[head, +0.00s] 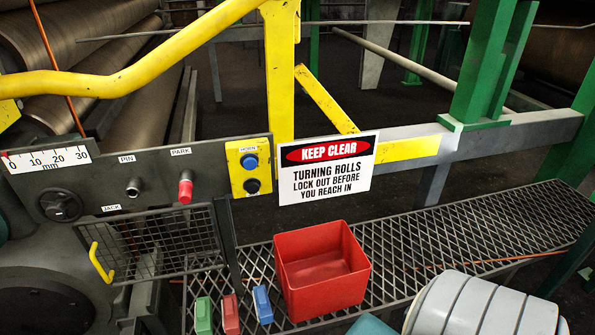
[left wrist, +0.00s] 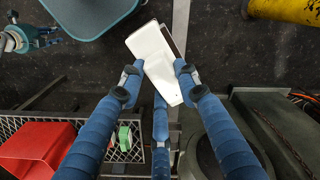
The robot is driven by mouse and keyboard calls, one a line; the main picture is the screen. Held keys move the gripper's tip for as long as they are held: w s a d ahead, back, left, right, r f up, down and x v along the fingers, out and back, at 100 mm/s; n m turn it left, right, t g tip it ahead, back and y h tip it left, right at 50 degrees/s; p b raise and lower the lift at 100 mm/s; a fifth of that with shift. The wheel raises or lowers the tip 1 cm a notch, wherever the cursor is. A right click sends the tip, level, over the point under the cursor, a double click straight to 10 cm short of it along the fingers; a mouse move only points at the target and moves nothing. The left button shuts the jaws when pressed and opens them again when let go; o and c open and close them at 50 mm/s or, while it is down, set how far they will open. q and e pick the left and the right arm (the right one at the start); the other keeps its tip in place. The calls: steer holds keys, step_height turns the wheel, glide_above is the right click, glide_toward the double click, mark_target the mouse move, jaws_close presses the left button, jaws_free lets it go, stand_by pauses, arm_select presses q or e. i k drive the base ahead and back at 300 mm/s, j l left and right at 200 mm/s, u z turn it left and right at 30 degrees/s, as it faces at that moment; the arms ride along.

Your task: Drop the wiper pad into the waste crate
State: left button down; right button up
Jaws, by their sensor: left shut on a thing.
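The wiper pad (left wrist: 153,50) is a pale, flat slab with a dark strip along one edge. It shows in the left wrist view only. My left gripper (left wrist: 158,76) has blue ribbed fingers shut on the pad, which sticks out beyond the fingertips. The waste crate is taken to be the open red box (head: 320,275) on the grating in the head view; its visible inside looks empty. The crate also shows at the lower left of the left wrist view (left wrist: 35,143), apart from the pad. My right gripper (left wrist: 45,37) appears small at the upper left there.
Green (head: 203,316), red (head: 231,314) and blue (head: 262,304) blocks stand left of the crate. A control panel (head: 155,175), a wire mesh guard (head: 165,245) and a yellow rail (head: 110,82) lie left. A warning sign (head: 327,168) hangs behind the crate.

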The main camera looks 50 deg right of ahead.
mark_target(299, 281)
steer(key=i+l, duration=0.1)
steer(key=l, duration=0.95)
steer(key=l+z, duration=0.1)
steer(key=z, duration=0.3)
steer(key=i+z, duration=0.1)
steer(key=z, duration=0.3)
steer(key=l+z, duration=0.1)
steer(key=z, duration=0.3)
steer(key=i+z, duration=0.15)
steer(key=z, duration=0.25)
